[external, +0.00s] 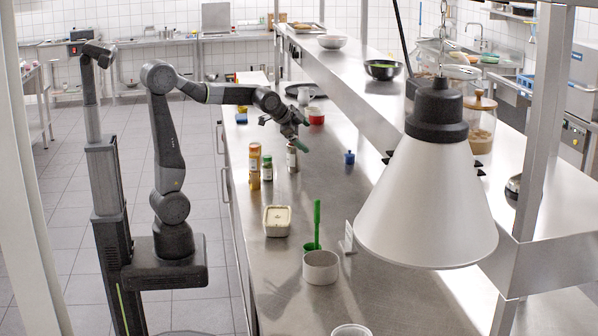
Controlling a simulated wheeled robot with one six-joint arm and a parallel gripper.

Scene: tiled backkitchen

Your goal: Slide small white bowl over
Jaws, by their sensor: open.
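A small white bowl (321,268) stands upright on the steel counter, near the middle of its front part. A second white round vessel (351,330) is cut off by the bottom edge, so I cannot tell its full shape. My gripper (304,139) is open over the counter, well behind the white bowl and apart from it. It is close to a small jar with a dark lid (291,160), and I cannot tell whether they touch. I see nothing held between the fingers.
A green upright utensil in a green holder (315,240) stands right behind the bowl. A hanging lamp (428,200) covers the right. Counter (290,305) is clear left of the bowl.

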